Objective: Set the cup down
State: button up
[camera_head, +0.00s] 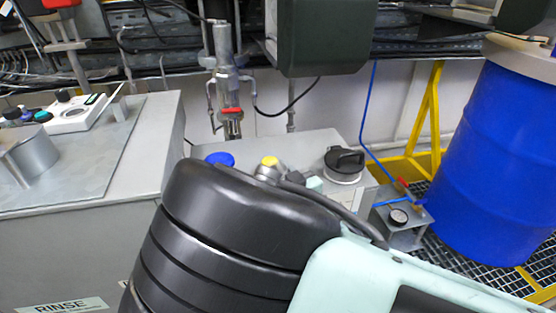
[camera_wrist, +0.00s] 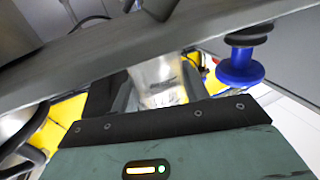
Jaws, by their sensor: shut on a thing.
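In the wrist view, a pale, somewhat shiny cup (camera_wrist: 160,85) with small dark markings shows between the dark fingers of my gripper (camera_wrist: 152,72). My gripper is shut on it. A grey bar crosses the picture in front of the cup's upper part, so I cannot see its rim, its base or any contact with a surface. In the head view my own arm fills the lower middle and hides my gripper and the cup.
In the head view, a grey cabinet (camera_head: 70,245) with a metal cylinder (camera_head: 28,152) stands left. A middle grey top (camera_head: 290,148) carries a blue cap (camera_head: 220,158), a yellow cap (camera_head: 269,161) and a black lid (camera_head: 344,160). A blue drum (camera_head: 505,160) stands right.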

jog(key=shift+f, duration=0.2)
jog(key=o, duration=1)
jog(key=shift+r, duration=0.1)
jog(key=shift+r, duration=0.1)
